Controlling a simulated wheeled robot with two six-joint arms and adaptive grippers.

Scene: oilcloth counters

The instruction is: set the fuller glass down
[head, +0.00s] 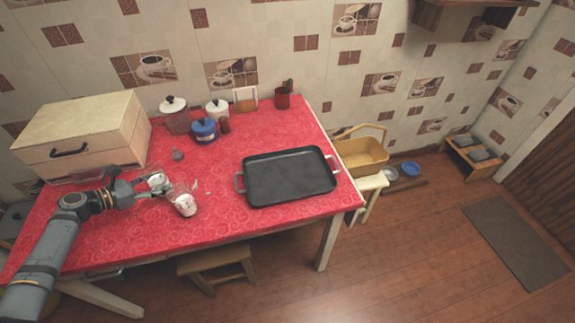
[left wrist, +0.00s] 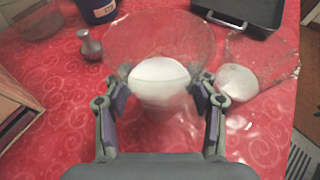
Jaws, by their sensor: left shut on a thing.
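My left gripper (head: 154,183) is shut on a clear glass with white contents, near the left part of the red table; the held glass (left wrist: 160,50) fills the middle of the left wrist view, between the two fingers (left wrist: 158,92). I cannot tell whether its base touches the cloth. A second clear glass (head: 184,204) with white contents stands on the cloth just right of the gripper; it also shows at the right of the left wrist view (left wrist: 240,82). I cannot tell for sure which glass is fuller. My right gripper is not in view.
A black tray (head: 290,178) with side handles lies on the red table (head: 235,228) to the right. A wooden bread box (head: 80,130) stands at the back left. A small grey shaker (head: 177,155) stands behind the glasses.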

